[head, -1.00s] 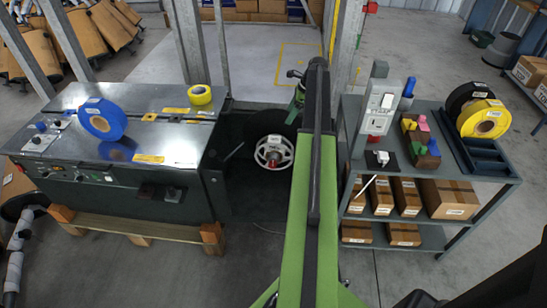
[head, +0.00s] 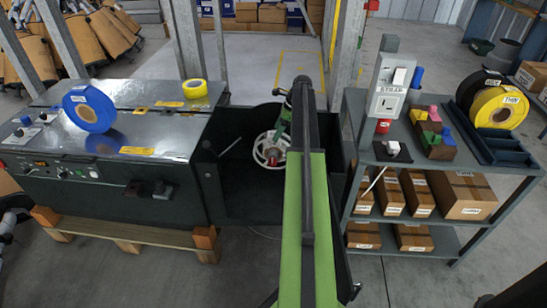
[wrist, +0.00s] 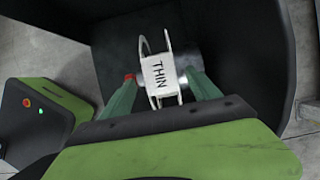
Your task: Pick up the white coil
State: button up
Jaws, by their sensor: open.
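The white coil (head: 262,155) is a spoked white reel with a red hub, inside a black open bin (head: 235,180) beside the machine. In the wrist view the coil (wrist: 158,76) shows a white label reading THIN. My gripper (head: 283,125) reaches down into the bin and overlaps the coil's right edge in the head view. In the wrist view, the green fingers of my gripper (wrist: 161,84) are spread, one on each side of the coil. I cannot tell whether they touch it. The coil's lower part is hidden.
Left of the bin is a dark machine (head: 60,155) with a blue roll (head: 90,108) and a yellow roll (head: 195,89) on top. Right is a grey shelf cart (head: 480,170) with yellow and black rolls, colored blocks and boxes. The bin walls stand close around my gripper.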

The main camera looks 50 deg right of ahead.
aim_at(269, 144)
jog(key=b+x, duration=0.1)
jog(key=x, duration=0.1)
jog(key=shift+f, duration=0.45)
jog(key=shift+r, duration=0.2)
grip_shut()
